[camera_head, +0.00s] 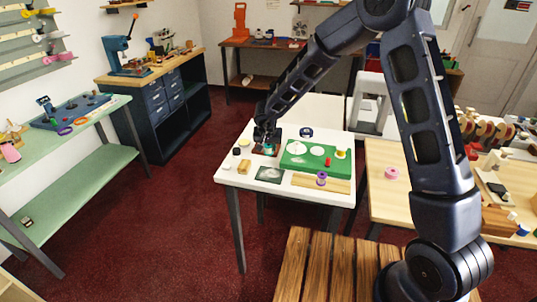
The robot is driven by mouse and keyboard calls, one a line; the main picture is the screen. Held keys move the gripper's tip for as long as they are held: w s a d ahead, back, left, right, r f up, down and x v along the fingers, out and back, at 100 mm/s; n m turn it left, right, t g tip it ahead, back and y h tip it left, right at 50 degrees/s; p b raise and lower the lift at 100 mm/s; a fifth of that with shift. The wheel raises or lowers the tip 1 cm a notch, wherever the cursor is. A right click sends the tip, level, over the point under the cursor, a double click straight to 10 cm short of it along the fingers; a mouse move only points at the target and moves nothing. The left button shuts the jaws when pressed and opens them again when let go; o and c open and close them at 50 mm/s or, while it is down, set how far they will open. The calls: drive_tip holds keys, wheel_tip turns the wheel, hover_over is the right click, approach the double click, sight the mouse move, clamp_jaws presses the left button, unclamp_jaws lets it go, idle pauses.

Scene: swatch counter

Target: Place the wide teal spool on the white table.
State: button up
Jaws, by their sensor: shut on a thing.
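My gripper (266,138) is at the end of my arm, over the back left part of the white table (333,136). A small teal thing, which looks like the wide teal spool (270,149), shows right at its fingertips. The jaws are shut on it. It is low over a dark, reddish-edged pad; I cannot tell whether it touches the pad. The fingers hide much of the spool.
A green board (299,164) with white discs, a red piece (327,162) and a yellow spool (340,154) fills the table's right. A purple spool (321,177) stands in front by a wooden strip. A blue ring (306,132) lies behind. A wooden block (244,167) is at left.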

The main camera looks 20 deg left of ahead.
sight(268, 153)
drive_tip(key=shift+f, duration=1.9)
drive_tip(key=shift+f, duration=0.1)
drive_tip(key=o, duration=1)
drive_tip(key=shift+o, duration=0.2)
drive_tip(key=v, duration=1.2)
